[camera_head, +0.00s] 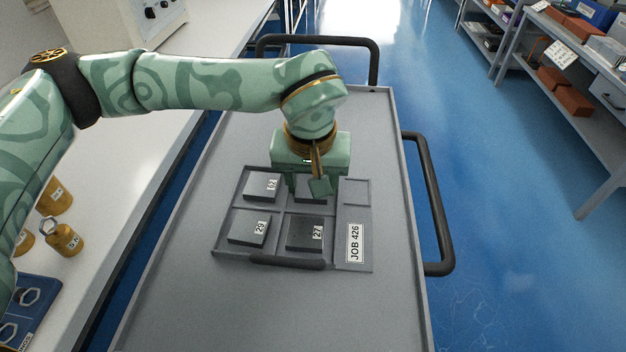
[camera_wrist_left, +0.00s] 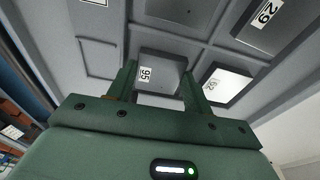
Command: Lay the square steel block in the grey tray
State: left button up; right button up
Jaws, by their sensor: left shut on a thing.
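The grey tray (camera_head: 344,222) lies on the cart top, with its compartments holding dark square blocks. My left gripper (camera_head: 307,190) is over its far right compartment, pointing down. In the left wrist view, the fingers (camera_wrist_left: 159,88) are shut on a square steel block (camera_wrist_left: 160,70) with a white label that seems to read 95. In the head view the gripper mostly hides this block. It is at or just above the compartment; I cannot tell whether it touches the floor. My right gripper is not in view.
Labelled blocks lie in the far left (camera_head: 261,187), near left (camera_head: 248,230) and near right (camera_head: 304,234) compartments. A JOB 426 label (camera_head: 354,243) is on the tray's right strip. The cart top (camera_head: 270,310) is clear in front. Brass weights (camera_head: 64,240) stand on the left bench.

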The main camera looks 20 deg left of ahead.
aim_at(311, 197)
pick_arm(q)
jog(key=o, duration=1.4)
jog(key=shift+o, duration=0.2)
notch_tip(311, 197, up, 12)
jog(key=s+p, duration=0.1)
jog(key=p, duration=0.4)
jog(key=shift+s+d, duration=0.3)
jog(key=shift+s, duration=0.05)
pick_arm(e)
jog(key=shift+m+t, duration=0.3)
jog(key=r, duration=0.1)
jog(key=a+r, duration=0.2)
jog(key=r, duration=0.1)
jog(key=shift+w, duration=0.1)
